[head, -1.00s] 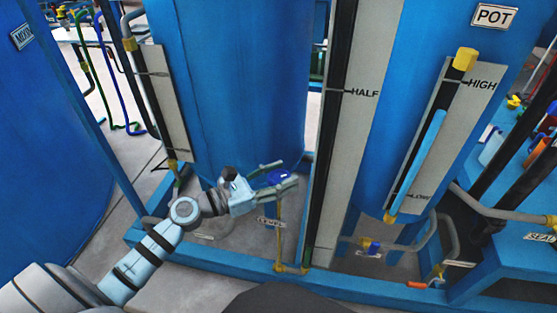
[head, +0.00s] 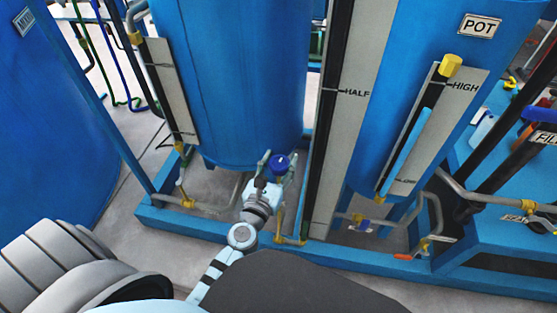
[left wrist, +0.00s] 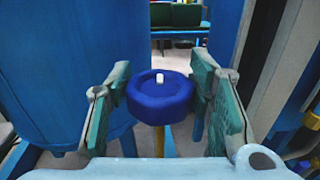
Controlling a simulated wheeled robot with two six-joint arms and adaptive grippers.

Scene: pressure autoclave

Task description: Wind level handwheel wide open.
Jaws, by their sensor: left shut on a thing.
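The level handwheel is a round blue knob (head: 280,164) with a white stub on top, on a thin yellow stem below the blue tank. In the left wrist view the blue handwheel (left wrist: 160,99) sits between the two green-padded fingers. My left gripper (head: 272,166) is shut on it, one finger on each side of its rim. The left gripper also shows in the left wrist view (left wrist: 162,100). My right gripper is not in view. The label by the handwheel is hidden behind my left arm in the head view.
A tall gauge board marked HALF (head: 343,120) stands just right of the handwheel. The pot (head: 415,60) with its HIGH and LOW gauge is farther right. A blue frame rail (head: 185,222) runs low in front.

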